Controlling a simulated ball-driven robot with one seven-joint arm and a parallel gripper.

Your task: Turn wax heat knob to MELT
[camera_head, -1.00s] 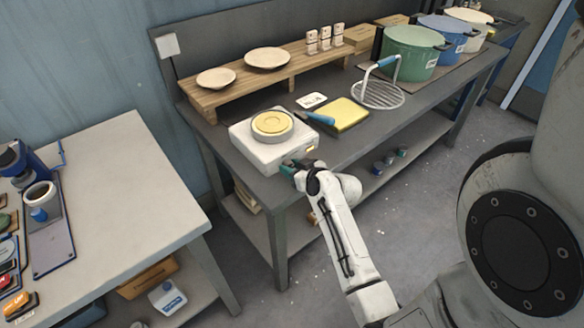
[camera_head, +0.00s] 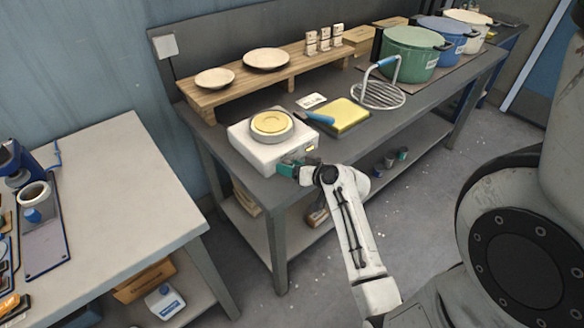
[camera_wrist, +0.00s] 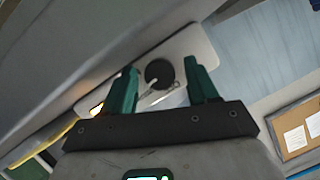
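The wax heater is a white box (camera_head: 246,149) at the near left corner of the dark bench, with a round pan of yellow wax (camera_head: 271,122) on top. In the wrist view its white front panel (camera_wrist: 193,43) carries a dark round knob (camera_wrist: 158,75) with a pale pointer. My gripper (camera_wrist: 161,68) has its two green fingers apart, one on each side of the knob. I cannot tell whether they touch it. In the head view my gripper (camera_head: 287,168) is at the heater's front face and hides the knob. The knob's markings are not readable.
A small lit spot (camera_head: 311,148) shows on the heater's front right. A yellow block (camera_head: 348,116), a blue-handled tool (camera_head: 318,117) and a wire rack (camera_head: 379,95) lie to its right. A wooden shelf (camera_head: 237,87) with plates stands behind. A pale table (camera_head: 111,205) is at left.

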